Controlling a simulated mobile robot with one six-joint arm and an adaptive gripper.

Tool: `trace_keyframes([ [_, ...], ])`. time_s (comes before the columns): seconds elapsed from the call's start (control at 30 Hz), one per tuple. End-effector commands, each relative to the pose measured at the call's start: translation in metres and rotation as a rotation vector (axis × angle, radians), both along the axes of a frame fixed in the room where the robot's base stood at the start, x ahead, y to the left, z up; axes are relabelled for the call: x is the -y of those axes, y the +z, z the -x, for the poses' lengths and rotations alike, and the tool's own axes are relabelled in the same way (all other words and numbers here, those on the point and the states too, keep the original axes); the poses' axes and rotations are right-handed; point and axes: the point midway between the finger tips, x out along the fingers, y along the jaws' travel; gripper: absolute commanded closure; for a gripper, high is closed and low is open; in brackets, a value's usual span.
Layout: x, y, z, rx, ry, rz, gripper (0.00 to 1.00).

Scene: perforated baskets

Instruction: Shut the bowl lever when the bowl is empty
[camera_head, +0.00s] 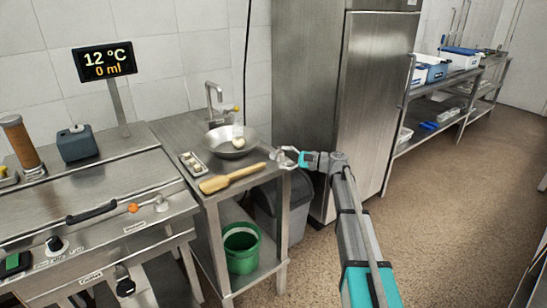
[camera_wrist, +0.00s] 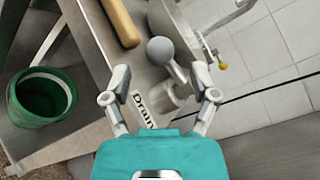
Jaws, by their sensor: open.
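The metal bowl (camera_head: 222,150) sits on the steel side table, and a round pale thing (camera_head: 239,143) shows in it in the head view. I see no liquid in it. The display (camera_head: 105,62) reads 12 °C and 0 ml. In the wrist view the lever (camera_wrist: 160,50) has a grey ball knob and a short stem on a pale base, beside a "Drain" label (camera_wrist: 147,107). My gripper (camera_wrist: 160,82) is open and empty, a finger on either side of the lever's stem and base, with no clear contact. In the head view my gripper (camera_head: 288,156) is at the table's right edge.
A wooden paddle (camera_head: 232,178) and a small tray (camera_head: 192,164) lie beside the bowl. A tap (camera_head: 213,97) stands behind it. A green bucket (camera_head: 241,248) is on the lower shelf, a grey bin (camera_head: 268,210) beside the table. A tall steel cabinet (camera_head: 310,90) stands behind my arm.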

Motion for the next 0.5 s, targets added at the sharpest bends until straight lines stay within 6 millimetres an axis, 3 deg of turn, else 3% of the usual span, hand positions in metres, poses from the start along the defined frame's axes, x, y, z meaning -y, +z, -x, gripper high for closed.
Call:
trace_keyframes([
  [0.2, -0.027, 0.0, -0.007, 0.0, 0.001, -0.001, 0.24],
  [0.5, -0.04, 0.0, -0.01, 0.0, 0.0, 0.0, 0.24],
])
